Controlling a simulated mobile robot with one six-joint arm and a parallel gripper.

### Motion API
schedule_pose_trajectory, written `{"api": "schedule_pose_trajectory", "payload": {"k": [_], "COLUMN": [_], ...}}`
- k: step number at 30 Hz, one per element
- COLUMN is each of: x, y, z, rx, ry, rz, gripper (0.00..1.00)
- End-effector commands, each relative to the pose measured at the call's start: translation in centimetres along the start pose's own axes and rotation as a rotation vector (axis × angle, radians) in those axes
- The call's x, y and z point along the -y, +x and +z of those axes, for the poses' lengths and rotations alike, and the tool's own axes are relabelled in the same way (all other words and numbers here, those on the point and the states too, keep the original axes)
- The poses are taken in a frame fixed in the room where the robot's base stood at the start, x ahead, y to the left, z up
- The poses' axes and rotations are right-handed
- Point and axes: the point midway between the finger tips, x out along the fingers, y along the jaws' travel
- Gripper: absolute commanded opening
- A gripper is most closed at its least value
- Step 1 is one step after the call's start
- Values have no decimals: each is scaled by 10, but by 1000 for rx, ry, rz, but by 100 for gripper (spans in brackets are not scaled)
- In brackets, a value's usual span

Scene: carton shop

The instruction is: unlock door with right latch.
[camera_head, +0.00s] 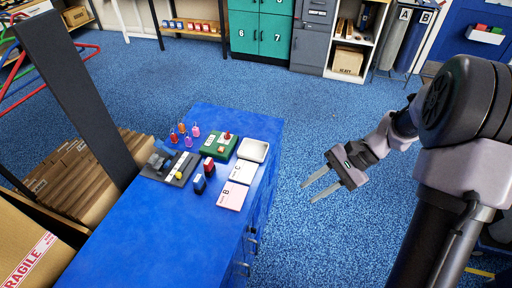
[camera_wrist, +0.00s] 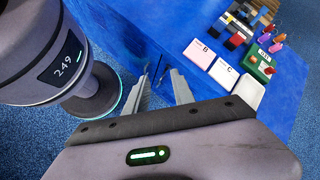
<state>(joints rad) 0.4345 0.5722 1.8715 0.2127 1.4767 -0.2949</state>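A blue cabinet (camera_head: 150,240) stands left of my gripper, its handled side facing right. Small metal fittings (camera_head: 252,240) show along that side, too small to tell which is a latch. The cabinet also fills much of the wrist view (camera_wrist: 130,25), where a dark seam or fitting lies partly behind my fingers. I cannot make out which door or right latch is meant, or its lock state. My gripper (camera_head: 307,193) is open and empty, its fingers pointing left toward the cabinet, apart from it. Both fingers show apart in the wrist view (camera_wrist: 161,76).
On the cabinet top are a green board (camera_head: 218,146), a dark board (camera_head: 170,168), several small padlock-like items (camera_head: 188,134), a white tray (camera_head: 253,150) and cards B (camera_head: 232,196) and C (camera_head: 243,172). Teal lockers (camera_head: 262,35) stand at the back. Blue floor right of the cabinet is clear.

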Motion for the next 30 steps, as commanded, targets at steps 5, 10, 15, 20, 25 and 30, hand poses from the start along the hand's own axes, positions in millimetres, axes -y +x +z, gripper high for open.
{"api": "schedule_pose_trajectory", "payload": {"k": [5,10,15,20,25,30], "x": [-52,-109,-135,-124,-88,-52], "y": [71,147,188,206,236,268], "z": [-108,-154,-162,-156,-137,-118], "rx": [359,585,676,689,690,689], "ry": [324,537,628,639,638,638], "rz": [-251,-512,-645,-659,-652,-652], "gripper": [30,30,30,30,30,30]}}
